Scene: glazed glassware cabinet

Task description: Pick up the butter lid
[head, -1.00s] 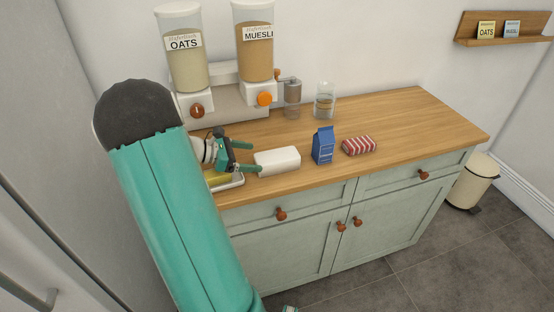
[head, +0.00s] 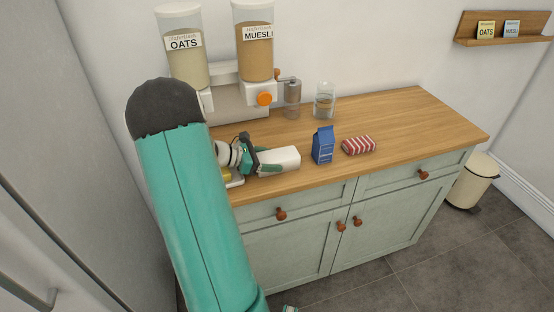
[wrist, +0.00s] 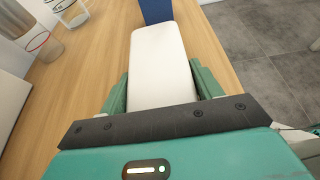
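The butter lid (head: 285,158) is a white, smooth, elongated cover lying on the wooden counter, left of a blue carton. My gripper (head: 266,160) is at the lid's left end, with one finger along each long side. In the wrist view the lid (wrist: 160,60) lies lengthwise between the two green fingers of my gripper (wrist: 162,90). The fingers are spread and very close to the lid's sides; whether they touch is hard to tell. The butter dish (head: 236,183) with yellow butter is mostly hidden behind my arm.
The blue carton (head: 323,145) stands just beyond the lid's right end, with a red-striped packet (head: 358,145) beside it. A grinder (head: 292,99), a glass jar (head: 324,101) and cereal dispensers (head: 255,50) stand at the back. The counter's right side is clear.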

